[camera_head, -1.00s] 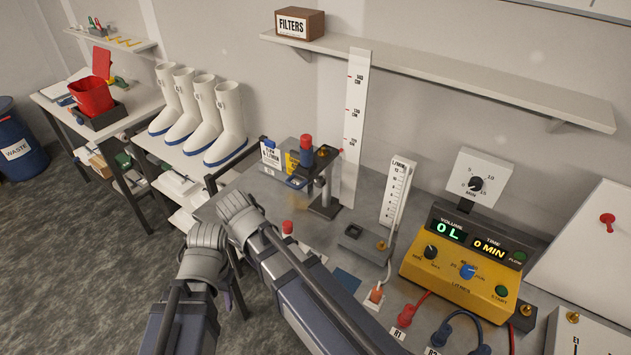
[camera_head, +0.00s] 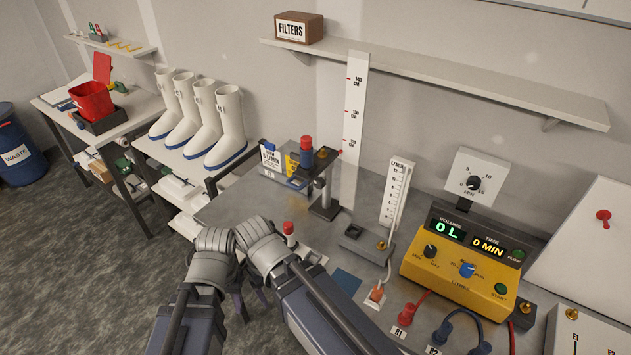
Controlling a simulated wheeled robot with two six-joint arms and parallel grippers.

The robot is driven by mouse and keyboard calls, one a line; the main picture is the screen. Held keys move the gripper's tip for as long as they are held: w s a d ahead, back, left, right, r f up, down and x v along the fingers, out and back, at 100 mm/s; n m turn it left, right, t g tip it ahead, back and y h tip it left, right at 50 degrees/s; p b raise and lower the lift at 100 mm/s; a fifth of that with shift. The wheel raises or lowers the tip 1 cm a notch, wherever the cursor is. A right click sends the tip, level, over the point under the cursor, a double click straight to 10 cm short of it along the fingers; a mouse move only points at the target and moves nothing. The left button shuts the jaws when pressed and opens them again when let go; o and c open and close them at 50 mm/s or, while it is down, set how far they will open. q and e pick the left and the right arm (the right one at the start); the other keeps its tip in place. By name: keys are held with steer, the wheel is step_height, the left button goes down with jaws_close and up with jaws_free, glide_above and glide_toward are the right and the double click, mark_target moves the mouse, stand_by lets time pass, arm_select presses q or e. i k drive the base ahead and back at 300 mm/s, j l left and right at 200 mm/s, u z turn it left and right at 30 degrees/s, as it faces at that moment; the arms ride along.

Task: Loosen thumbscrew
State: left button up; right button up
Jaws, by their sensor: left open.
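A stand (camera_head: 325,195) with a dark clamp arm rises from the bench. A small brass fitting (camera_head: 323,153), which may be the thumbscrew, is on its clamp, beside a red-capped blue cylinder (camera_head: 306,152). Another brass knob (camera_head: 381,245) sits on a flat dark block. My left gripper (camera_head: 247,298) is open, low at the bench's front-left edge, well apart from the stand; its wrist hides part of it. My right wrist is beside the left one; its gripper is mostly hidden behind the arm, close to a small red-topped item (camera_head: 288,228).
A yellow volume-and-time meter (camera_head: 465,258) stands at right, with cables in front. A flow gauge (camera_head: 397,193) and tall ruler (camera_head: 354,130) stand behind. A shelf (camera_head: 450,85) overhangs. White boots (camera_head: 215,130) are at left. Bench surface (camera_head: 235,205) is clear left of the stand.

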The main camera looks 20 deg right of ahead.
mark_target(319, 183)
steer(key=k+l, duration=0.25)
steer(key=l, duration=0.2)
steer(key=k+l, duration=0.3)
steer(key=l, duration=0.15)
steer(key=k+l, duration=0.25)
steer(key=l, duration=0.15)
steer(key=l+u, duration=0.05)
